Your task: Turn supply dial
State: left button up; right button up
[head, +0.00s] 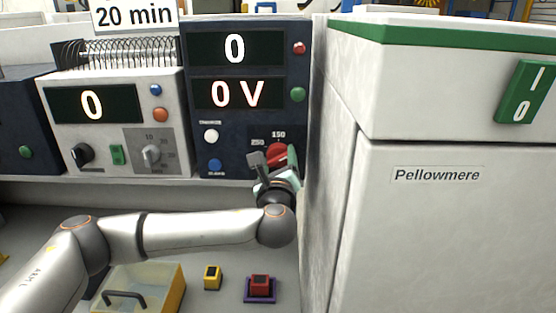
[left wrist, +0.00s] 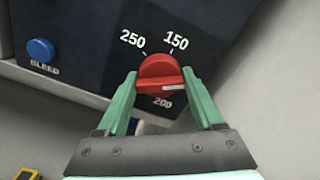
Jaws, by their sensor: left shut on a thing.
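The red supply dial (head: 277,154) is on the lower right of the dark blue supply panel (head: 197,128). In the left wrist view the dial (left wrist: 158,70) has marks 250, 150 and 200 around it. Its white pointer line lies to the right, between 150 and 200. My left gripper (head: 276,164) is at the dial, its green fingers on both sides of the knob and shut on it. The fingers (left wrist: 160,98) also show in the left wrist view. The panel's displays read 0 and 0 V. My right gripper is not in view.
A white cabinet (head: 430,240) labelled Pellowmere stands close to the right of the dial. A grey unit with a 0 display (head: 90,104) stands left.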

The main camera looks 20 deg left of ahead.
pick_arm(q)
jog(key=shift+f, duration=0.1)
jog(key=shift+f+n+b, duration=0.15)
jog(key=shift+n+b, duration=0.55)
jog(key=shift+n, duration=0.3)
jog(key=n+b, duration=0.1)
jog(key=n, duration=0.2)
jog(key=shift+n+b, duration=0.3)
jog(key=shift+b, duration=0.1)
jog(key=n+b, duration=0.1)
jog(key=n, duration=0.2)
jog(key=shift+n+b, duration=0.4)
jog(key=shift+n, duration=0.9)
jog(key=o, duration=1.4)
jog(key=shift+r, duration=0.2)
jog(key=shift+c, duration=0.2)
jog(key=shift+s, duration=0.1)
